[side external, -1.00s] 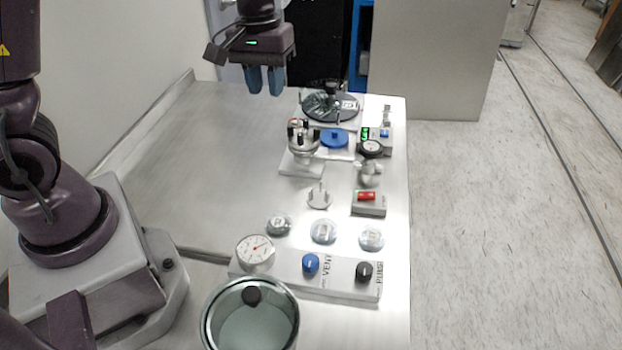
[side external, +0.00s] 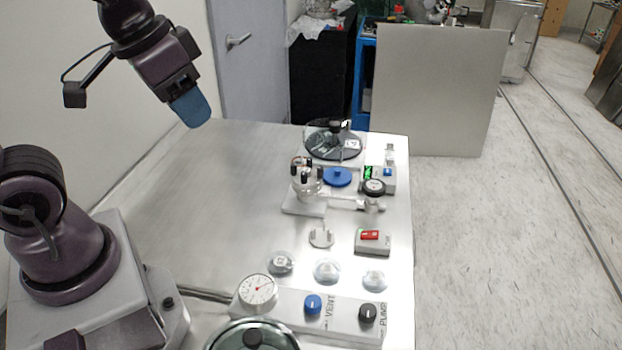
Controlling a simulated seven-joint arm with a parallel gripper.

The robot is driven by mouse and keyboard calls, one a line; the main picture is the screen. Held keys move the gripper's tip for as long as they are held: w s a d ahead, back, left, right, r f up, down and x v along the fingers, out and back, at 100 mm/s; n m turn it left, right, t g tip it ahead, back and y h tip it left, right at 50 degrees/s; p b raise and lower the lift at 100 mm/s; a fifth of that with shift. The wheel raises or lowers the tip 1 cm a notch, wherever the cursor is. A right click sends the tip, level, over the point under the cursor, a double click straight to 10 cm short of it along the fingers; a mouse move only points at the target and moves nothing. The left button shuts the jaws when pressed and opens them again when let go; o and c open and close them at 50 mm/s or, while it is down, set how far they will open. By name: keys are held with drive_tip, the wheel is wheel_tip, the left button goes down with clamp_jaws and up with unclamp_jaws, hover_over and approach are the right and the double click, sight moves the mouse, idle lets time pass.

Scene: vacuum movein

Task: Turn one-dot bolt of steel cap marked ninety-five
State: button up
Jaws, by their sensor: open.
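A steel fitting with several dark-topped bolts (side external: 306,172) stands on a pale base plate (side external: 303,206) right of the table's middle. It looks like the steel cap, but no ninety-five marking or bolt dots can be read at this size. My gripper (side external: 192,112) is high over the far left of the table, tilted, with its blue fingers pointing down to the right. The fingers overlap from this side; nothing shows held in them. It is well apart from the fitting.
Behind the fitting are a dark round disc (side external: 333,143) and a blue disc (side external: 337,177). A gauge (side external: 374,187) sits to its right. In front are a red-switch box (side external: 372,242), small round lids (side external: 327,271), and a VENT/PUMP panel (side external: 340,312). The table's left half is clear.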

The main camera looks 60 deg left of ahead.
drive_tip(key=w+a+f+n+g, duration=0.15)
drive_tip(key=w+a, duration=0.25)
drive_tip(key=w, duration=0.4)
drive_tip(key=n+g+h, duration=0.4)
drive_tip(key=n+h, duration=0.1)
drive_tip(key=n, duration=0.8)
approach(309, 157)
drive_tip(key=shift+m, duration=0.25)
drive_tip(key=x, duration=0.9)
drive_tip(key=shift+f, duration=0.2)
clamp_jaws()
